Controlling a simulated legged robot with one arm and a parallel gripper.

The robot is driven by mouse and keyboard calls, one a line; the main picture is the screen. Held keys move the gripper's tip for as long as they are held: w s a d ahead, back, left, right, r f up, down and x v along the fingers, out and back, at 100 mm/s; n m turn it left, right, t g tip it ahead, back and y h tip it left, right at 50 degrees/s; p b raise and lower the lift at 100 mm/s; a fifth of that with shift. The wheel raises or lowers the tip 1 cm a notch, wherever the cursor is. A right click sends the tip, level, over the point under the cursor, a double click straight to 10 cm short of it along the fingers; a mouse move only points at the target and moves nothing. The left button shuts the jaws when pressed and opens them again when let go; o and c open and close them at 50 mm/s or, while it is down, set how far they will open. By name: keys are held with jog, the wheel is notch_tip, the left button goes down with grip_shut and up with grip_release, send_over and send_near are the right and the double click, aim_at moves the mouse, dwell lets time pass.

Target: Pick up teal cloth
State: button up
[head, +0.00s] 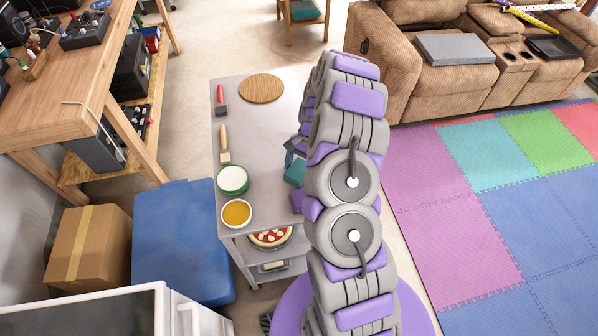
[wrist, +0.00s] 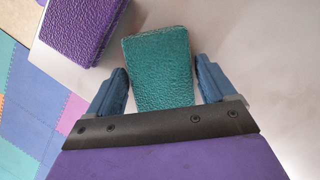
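The teal cloth (wrist: 158,68) is a folded, textured block on the grey table top. In the wrist view it lies between the two blue fingers of my gripper (wrist: 162,70). The fingers are spread on either side of it, with no clear grip on it. The cloth's near end is hidden behind my gripper's dark edge. In the head view part of the teal cloth (head: 295,171) shows at the table's right side, and my arm hides much of that area.
A purple folded cloth (wrist: 78,25) lies left of the teal one. The grey table (head: 254,120) also holds a round wooden board (head: 261,88), a red-handled tool (head: 220,98), a brush (head: 224,144), a green-rimmed bowl (head: 232,180) and a yellow-filled bowl (head: 237,214).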

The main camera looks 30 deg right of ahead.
aim_at(297, 172)
jog(key=c, duration=0.8)
jog(key=shift+o, duration=0.2)
jog(key=shift+r+b, duration=0.2)
jog(key=shift+b, duration=0.2)
